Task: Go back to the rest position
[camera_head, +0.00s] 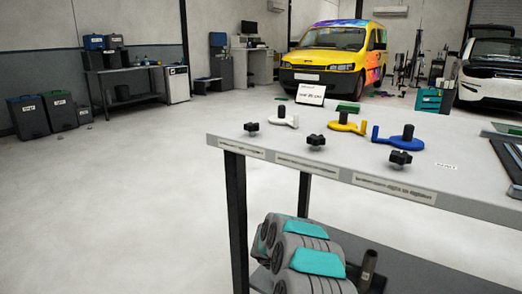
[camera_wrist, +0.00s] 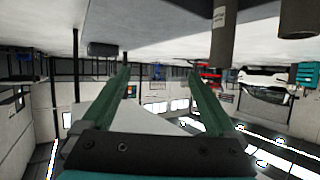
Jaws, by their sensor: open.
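My gripper (camera_wrist: 159,72) shows in the wrist view with its two green fingers spread apart and nothing between them. The wrist picture is upside down, with the floor at the top and the room's ceiling lights at the bottom. In the head view the gripper itself is not visible.
On the table lie a white piece (camera_head: 285,118), a yellow piece (camera_head: 346,124), a blue piece (camera_head: 398,141) and several black knobs (camera_head: 316,142). A yellow van (camera_head: 335,57) and a white car (camera_head: 490,75) stand behind. The floor (camera_head: 110,210) at left is clear.

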